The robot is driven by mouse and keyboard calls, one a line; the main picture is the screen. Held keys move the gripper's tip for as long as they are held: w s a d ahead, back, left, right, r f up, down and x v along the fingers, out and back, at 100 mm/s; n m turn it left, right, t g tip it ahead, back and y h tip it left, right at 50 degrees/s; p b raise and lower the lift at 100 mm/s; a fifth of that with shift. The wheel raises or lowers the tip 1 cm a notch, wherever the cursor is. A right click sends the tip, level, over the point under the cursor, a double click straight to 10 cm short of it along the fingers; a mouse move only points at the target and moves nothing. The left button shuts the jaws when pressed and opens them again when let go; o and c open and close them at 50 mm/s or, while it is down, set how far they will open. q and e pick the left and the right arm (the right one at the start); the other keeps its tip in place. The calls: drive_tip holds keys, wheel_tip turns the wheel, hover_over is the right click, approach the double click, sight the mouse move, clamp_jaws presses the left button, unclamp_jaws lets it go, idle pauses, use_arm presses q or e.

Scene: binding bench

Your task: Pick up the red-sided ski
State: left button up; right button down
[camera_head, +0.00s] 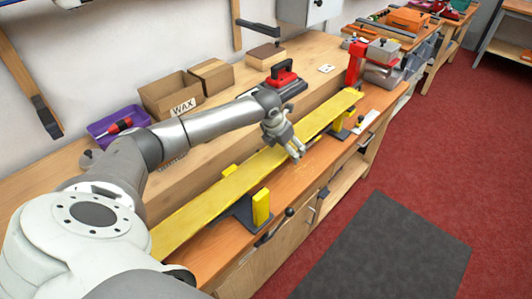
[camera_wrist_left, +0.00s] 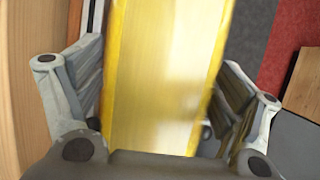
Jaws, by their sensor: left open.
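A long yellow ski (camera_head: 208,202) lies along the bench on supports with yellow blocks. Its visible edges are yellow; I see no red side on it. My left gripper (camera_head: 297,150) is over the middle of the ski, pointing down. In the left wrist view the ski (camera_wrist_left: 160,60) runs between the two fingers of my left gripper (camera_wrist_left: 162,75), which are open with a gap on each side. Whether the fingertips reach below the ski's top is unclear. My right gripper is in neither view.
The wooden bench (camera_head: 222,246) holds a WAX box (camera_head: 172,96), a purple tray (camera_head: 118,124), a red-handled iron (camera_head: 284,76) and a red clamp (camera_head: 356,62) near the ski's far end. A grey mat (camera_head: 390,255) lies on the red floor.

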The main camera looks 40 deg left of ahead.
use_arm(q)
drive_tip(key=shift+c, duration=0.5)
drive_tip(key=c, duration=1)
drive_tip(key=shift+w+r, duration=0.1)
drive_tip(key=shift+r, duration=0.05)
drive_tip(key=shift+c, duration=0.6)
drive_tip(key=shift+r+p, duration=0.4)
drive_tip(key=shift+p, duration=0.15)
wheel_tip(320, 180, up, 5)
drive_tip(key=shift+w+a+f+b, duration=0.1)
drive_tip(key=shift+a+b, duration=0.05)
drive_tip(key=shift+b, duration=1.05)
drive_tip(key=c, duration=0.6)
drive_tip(key=shift+r, duration=7.95)
